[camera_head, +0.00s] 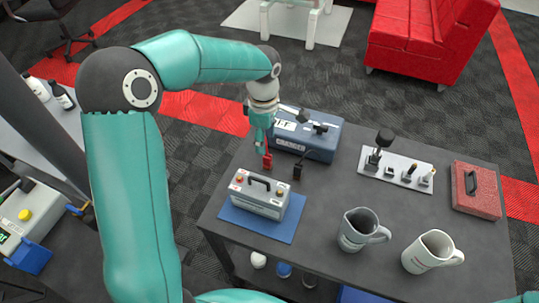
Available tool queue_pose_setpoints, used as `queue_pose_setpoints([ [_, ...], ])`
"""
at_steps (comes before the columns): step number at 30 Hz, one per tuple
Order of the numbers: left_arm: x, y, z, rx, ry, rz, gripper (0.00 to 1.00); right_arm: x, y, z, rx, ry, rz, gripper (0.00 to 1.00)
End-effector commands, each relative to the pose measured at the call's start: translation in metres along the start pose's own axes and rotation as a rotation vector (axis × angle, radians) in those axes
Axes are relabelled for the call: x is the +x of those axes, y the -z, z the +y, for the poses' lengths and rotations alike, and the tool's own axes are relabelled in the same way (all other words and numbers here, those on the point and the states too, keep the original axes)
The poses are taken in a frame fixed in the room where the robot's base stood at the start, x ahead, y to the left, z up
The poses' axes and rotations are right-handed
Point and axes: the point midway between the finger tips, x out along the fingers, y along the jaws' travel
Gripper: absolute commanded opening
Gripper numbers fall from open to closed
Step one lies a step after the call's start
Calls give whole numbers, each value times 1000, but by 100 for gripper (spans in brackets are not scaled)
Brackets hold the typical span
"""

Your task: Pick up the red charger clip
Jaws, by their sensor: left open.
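The small red charger clip (267,160) stands on the dark table, between the blue charger box and the grey battery. My left gripper (260,142) is open and points down just above and slightly left of the red clip. I cannot tell whether its fingers touch the clip or reach around it. A black clip (297,171) stands to the right of the red one. The blue charger (318,141) is behind both clips, partly hidden by my gripper. My right gripper is not in view.
The battery (256,197) with a handle stands on a blue mat (284,228) in front of the clips. Two mugs, a grey one (357,232) and a white one (424,254), stand at the front right.

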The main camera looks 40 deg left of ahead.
Motion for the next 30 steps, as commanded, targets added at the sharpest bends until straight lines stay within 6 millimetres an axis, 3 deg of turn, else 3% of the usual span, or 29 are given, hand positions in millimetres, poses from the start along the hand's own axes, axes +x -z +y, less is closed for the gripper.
queue_pose_setpoints([
  [3, 21, 0, 0, 0, 5, 0, 53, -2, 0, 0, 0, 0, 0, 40],
  [13, 44, -4, 0, 4, 3, 0, 53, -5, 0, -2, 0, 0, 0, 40],
  [21, 81, -9, -2, 5, 5, -1, 53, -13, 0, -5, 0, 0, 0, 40],
  [30, 88, -10, -2, 5, 0, -1, 53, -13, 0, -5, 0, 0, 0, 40],
])
